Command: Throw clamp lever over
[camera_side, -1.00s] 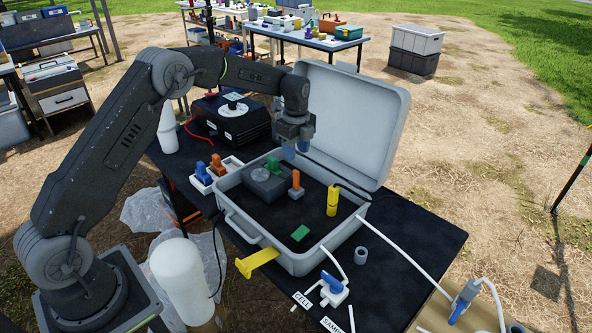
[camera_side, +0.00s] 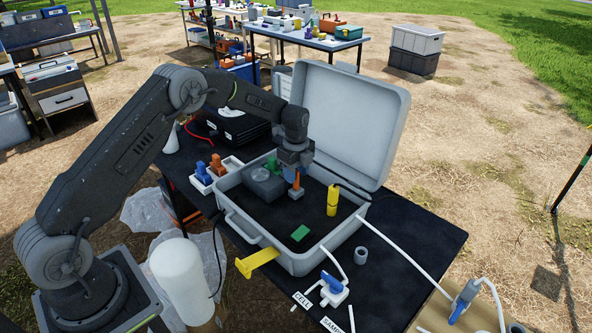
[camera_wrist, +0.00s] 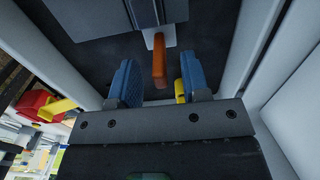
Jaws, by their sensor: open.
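The orange lever (camera_side: 297,186), which I take as the clamp lever, stands upright on a small grey block (camera_side: 296,195) inside the open case (camera_side: 268,236). My gripper (camera_side: 292,173) is low in the case, right at the lever, and partly covers it in the side view. In the wrist view my gripper (camera_wrist: 159,84) is open, with blue pads left and right. The orange lever (camera_wrist: 159,62) shows between them, with a gap on each side. I cannot tell how deep it sits between the pads.
A dark grey box (camera_side: 262,183) and a green part stand left of the lever. A yellow cylinder (camera_side: 333,200) stands to its right. The raised lid (camera_side: 362,120) is close behind my gripper. A green piece (camera_side: 300,233) lies on the open case floor in front.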

